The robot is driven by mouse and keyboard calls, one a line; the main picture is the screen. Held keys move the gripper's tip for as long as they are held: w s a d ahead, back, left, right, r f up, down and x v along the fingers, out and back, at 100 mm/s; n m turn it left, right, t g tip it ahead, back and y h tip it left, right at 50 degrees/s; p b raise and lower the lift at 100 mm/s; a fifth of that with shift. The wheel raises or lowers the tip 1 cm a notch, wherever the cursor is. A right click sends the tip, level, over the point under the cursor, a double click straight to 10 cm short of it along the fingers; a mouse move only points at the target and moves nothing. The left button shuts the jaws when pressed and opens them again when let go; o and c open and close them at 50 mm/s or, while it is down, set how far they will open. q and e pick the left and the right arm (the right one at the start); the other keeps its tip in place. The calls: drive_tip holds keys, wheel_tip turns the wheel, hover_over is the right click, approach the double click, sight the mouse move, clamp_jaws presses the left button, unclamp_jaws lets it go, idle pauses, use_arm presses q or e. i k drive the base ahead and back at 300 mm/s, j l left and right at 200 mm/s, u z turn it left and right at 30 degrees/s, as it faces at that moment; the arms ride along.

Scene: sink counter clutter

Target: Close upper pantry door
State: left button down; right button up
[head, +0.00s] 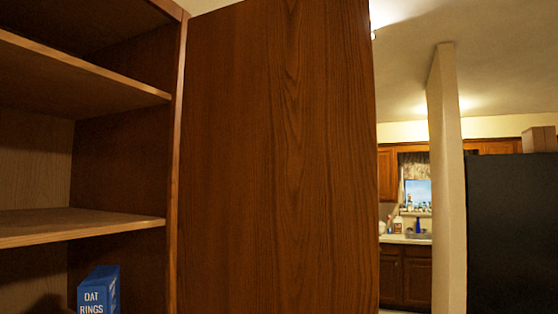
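The upper pantry door (278,160) is a tall brown wood-grain panel in the middle of the head view. It stands open, swung out from the right side of the pantry frame (176,150). Its top and bottom ends run out of the view or to its edge, and I see no handle. The pantry interior is exposed at the left, with an upper shelf (80,65) and a lower shelf (75,228). Neither of my grippers shows in the head view.
A blue box marked OAT RINGS (99,290) stands low inside the pantry. Right of the door are a pale post (445,180) and a large black appliance or panel (512,235). A sink counter (405,239) with bottles and a small window lies farther back.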

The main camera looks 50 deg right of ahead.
sight(278, 208)
drive_tip(key=k+j+u, duration=0.1)
drive_tip(key=k+u, duration=0.2)
drive_tip(key=k, duration=0.2)
drive_tip(key=k+j+u, duration=0.3)
drive_tip(key=k, duration=0.25)
drive_tip(key=i+l+u, duration=0.1)
drive_tip(key=l+u, duration=0.2)
drive_tip(key=l, duration=0.6)
drive_tip(key=l+u, duration=0.25)
drive_tip(key=l, duration=0.65)
drive_tip(key=i+l, duration=0.1)
drive_tip(key=l, duration=2.8)
